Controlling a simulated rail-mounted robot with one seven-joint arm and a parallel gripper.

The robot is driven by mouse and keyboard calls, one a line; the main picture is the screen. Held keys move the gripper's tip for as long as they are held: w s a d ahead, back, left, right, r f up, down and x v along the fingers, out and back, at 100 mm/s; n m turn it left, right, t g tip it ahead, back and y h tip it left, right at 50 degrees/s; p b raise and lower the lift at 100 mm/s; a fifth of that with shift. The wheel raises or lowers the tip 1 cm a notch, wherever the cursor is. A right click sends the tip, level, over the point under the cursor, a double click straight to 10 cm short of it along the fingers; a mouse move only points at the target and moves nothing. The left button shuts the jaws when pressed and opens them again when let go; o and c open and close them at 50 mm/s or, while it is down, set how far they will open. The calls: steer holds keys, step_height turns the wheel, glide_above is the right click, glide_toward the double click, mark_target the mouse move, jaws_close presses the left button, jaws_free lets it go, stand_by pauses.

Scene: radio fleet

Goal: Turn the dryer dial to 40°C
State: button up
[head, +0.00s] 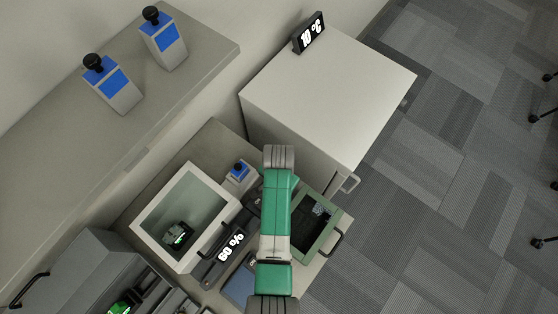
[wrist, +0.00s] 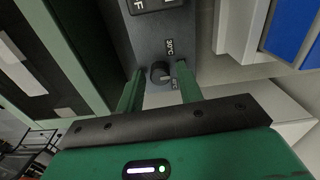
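The dryer dial (wrist: 159,72) is a small dark round knob on a dark grey panel (wrist: 148,40) in the wrist view. A pale mark shows at the dial's lower right. My gripper (wrist: 161,74) is open, with one green finger on each side of the dial and gaps visible between. I cannot tell how deep the fingertips reach. In the head view my green arm hides the dial and gripper. A green-framed box with a dark window (head: 330,232) stands beside the arm.
A white open-fronted box (head: 148,222) and a "60 %" display (head: 230,245) are left of my arm. A white cabinet (head: 325,95) with a "10 °C" display (head: 309,33) stands behind. A small blue-topped device (head: 238,172) is close by.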

jaws_close()
steer(key=shift+m, duration=0.3)
steer(key=shift+r+m+p, duration=0.1)
steer(key=shift+m+p, duration=0.5)
steer(key=shift+m, duration=0.3)
steer(key=m+p, duration=0.1)
steer(key=m, duration=0.2)
steer(key=shift+m, duration=0.3)
steer(key=m+p, duration=0.1)
steer(key=m, duration=0.4)
steer(key=shift+m, duration=0.4)
steer(key=shift+o, duration=1.2)
jaws_free()
